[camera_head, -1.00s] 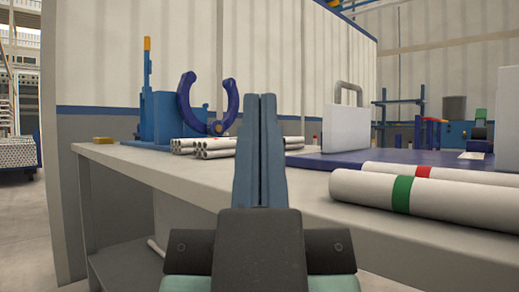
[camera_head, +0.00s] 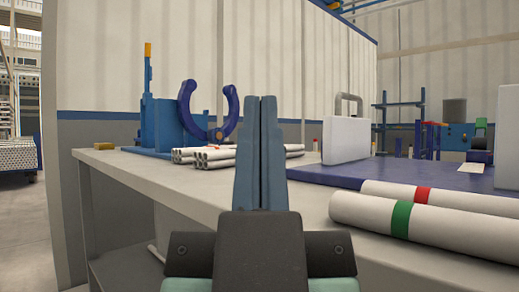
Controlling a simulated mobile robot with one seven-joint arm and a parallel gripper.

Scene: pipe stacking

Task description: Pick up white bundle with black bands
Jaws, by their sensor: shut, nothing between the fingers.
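A bundle of white pipes (camera_head: 208,157) lies on the grey-white bench (camera_head: 135,172), left of my gripper in the picture, with its open pipe ends facing left. Its right part is hidden behind my fingers, and I cannot make out black bands on it. More white pipe shows just right of the fingers (camera_head: 294,148); I cannot tell whether it belongs to the same bundle. My gripper (camera_head: 261,99) points away from me with its two blue-grey fingers together, shut and empty. It appears in front of the bundle, apart from it.
Two large white pipes, one with a green band (camera_head: 400,220) and one with a red band (camera_head: 422,195), lie at the right. A blue fixture with a curved clamp (camera_head: 185,118) stands behind the bundle.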

